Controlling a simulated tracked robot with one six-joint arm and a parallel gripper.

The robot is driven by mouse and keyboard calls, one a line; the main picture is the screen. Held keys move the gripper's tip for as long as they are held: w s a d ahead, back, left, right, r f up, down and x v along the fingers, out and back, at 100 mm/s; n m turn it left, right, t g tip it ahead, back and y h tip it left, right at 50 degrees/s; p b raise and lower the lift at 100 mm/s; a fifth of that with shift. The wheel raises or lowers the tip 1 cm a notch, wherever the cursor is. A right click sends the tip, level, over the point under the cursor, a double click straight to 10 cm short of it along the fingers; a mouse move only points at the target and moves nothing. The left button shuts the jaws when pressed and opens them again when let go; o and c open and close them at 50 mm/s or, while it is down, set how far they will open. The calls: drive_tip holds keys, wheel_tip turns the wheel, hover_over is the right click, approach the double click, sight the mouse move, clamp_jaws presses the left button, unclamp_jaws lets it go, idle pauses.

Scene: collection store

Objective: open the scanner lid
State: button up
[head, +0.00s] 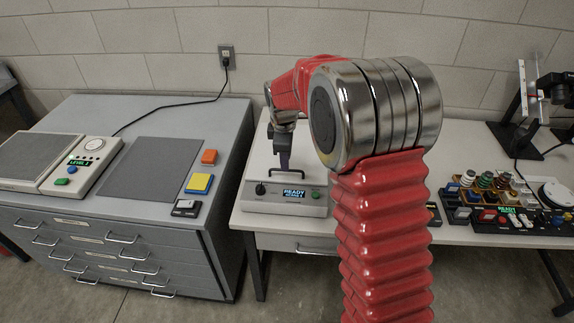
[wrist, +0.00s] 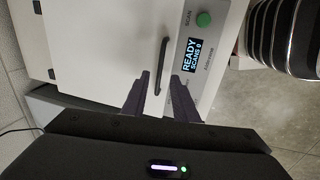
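The scanner (head: 285,208) is a pale box with a lit "READY" display on its front panel, standing on the white table. Its white lid (wrist: 95,40) appears closed, lying flat. The lid's dark bar handle (wrist: 164,55) also shows in the head view (head: 272,155). My gripper (wrist: 160,76) is open, with one dark finger on each side of the handle's lower part in the wrist view. No contact shows, and I cannot tell how deep the fingers reach.
A grey drawer cabinet (head: 105,245) stands to the left, with a device (head: 85,165) and small coloured boxes on top. Right of my arm, the table (head: 462,150) holds several small parts in trays and a dark stand. A block wall is behind.

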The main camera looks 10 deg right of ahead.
sight(286, 179)
drive_tip(key=shift+w+d+f, duration=0.1)
drive_tip(key=shift+w+f, duration=0.1)
drive_tip(key=shift+f, duration=0.7)
drive_tip(key=shift+w+f, duration=0.15)
drive_tip(key=shift+f, duration=0.75)
drive_tip(key=shift+c, duration=0.2)
clamp_jaws()
drive_tip(key=shift+d, duration=0.2)
drive_tip(key=shift+a+r, duration=0.1)
